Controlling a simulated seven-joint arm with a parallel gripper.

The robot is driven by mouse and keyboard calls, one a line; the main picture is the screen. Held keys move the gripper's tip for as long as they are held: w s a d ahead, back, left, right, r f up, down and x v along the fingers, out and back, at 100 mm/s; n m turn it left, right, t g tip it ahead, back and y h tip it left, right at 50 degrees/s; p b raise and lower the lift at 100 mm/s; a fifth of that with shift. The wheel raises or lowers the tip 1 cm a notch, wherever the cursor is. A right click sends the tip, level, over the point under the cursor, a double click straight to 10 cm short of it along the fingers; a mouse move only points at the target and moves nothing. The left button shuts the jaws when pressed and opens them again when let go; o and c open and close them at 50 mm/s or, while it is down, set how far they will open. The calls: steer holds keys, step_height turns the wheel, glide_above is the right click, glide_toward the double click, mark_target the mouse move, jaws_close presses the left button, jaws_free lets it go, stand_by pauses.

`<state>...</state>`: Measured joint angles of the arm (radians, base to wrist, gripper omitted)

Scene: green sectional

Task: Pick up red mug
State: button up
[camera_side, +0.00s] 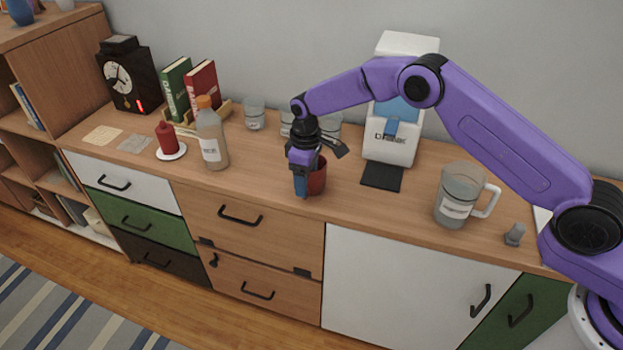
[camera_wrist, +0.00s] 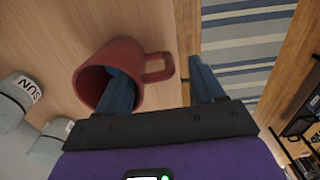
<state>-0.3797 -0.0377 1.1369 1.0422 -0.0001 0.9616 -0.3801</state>
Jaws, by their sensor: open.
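The red mug (camera_side: 317,180) stands on the wooden cabinet top near its front edge, partly hidden behind my gripper (camera_side: 301,190) in the side view. In the wrist view the red mug (camera_wrist: 128,62) shows its open mouth toward the camera and its handle to the right. My gripper (camera_wrist: 163,86) is open with blue fingers. The left finger overlaps the mug's mouth and appears to reach inside it. The right finger is outside the mug, beyond the handle. The mug's wall and handle lie between the fingers; contact cannot be told.
Several glass jars (camera_side: 255,114) stand behind the mug. A white dispenser (camera_side: 389,140) with a dark pad (camera_side: 382,177) is to the right, then a clear pitcher (camera_side: 454,202). A bottle (camera_side: 212,140) and red candle (camera_side: 167,138) stand left. The cabinet's front edge is close.

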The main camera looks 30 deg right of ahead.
steer(key=shift+a+f, duration=0.1)
steer(key=shift+f, duration=1.9)
jaws_close()
steer(key=shift+r, duration=0.15)
steer(key=shift+w+r, duration=0.1)
steer(key=shift+r, duration=0.45)
step_height(320, 180, up, 2)
steer(key=shift+r, duration=0.1)
steer(key=s+d+r, duration=0.2)
steer(key=s+r, duration=0.2)
steer(key=s, duration=0.2)
steer(key=s+d+r, duration=0.3)
steer(key=s+r, duration=0.2)
steer(key=s, duration=0.2)
steer(key=shift+d+r, duration=0.25)
steer(key=shift+d, duration=0.05)
